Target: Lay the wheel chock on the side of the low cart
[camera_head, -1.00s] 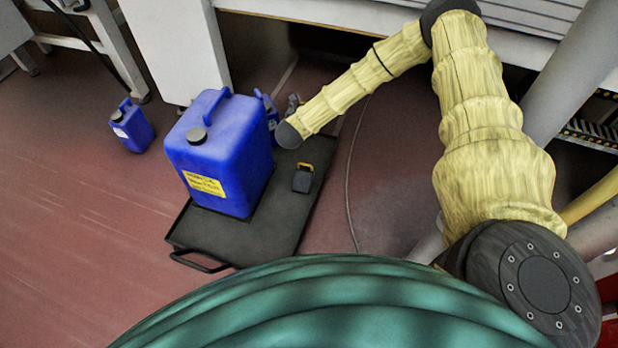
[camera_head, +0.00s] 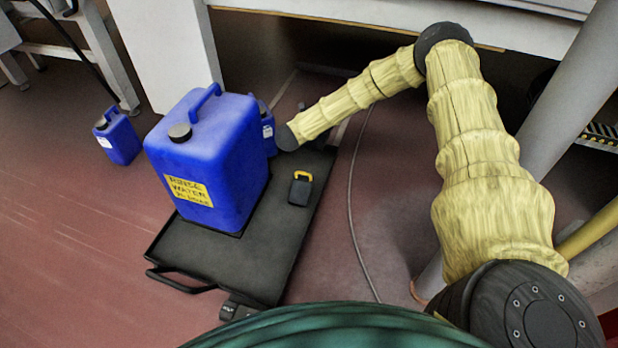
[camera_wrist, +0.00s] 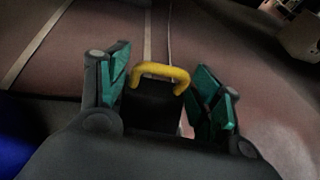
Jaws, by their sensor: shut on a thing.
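The low cart (camera_head: 215,262) is a flat black platform with a bar handle at its near end. A large blue canister labelled rinse water (camera_head: 205,165) stands on its left part. In the wrist view my gripper (camera_wrist: 163,66) is shut on the wheel chock (camera_wrist: 152,103), a black body with a yellow loop handle. Reddish floor shows behind it. In the head view my wrist covers most of the gripper, and the held chock cannot be made out. A similar small black thing with a yellow top (camera_head: 300,189) rests on the cart's right side.
A small blue can (camera_head: 118,140) stands on the floor at left. Another blue can (camera_head: 267,128) is partly hidden behind the large canister. A cable (camera_head: 352,215) runs along the floor right of the cart. A white bench (camera_head: 390,30) stands behind.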

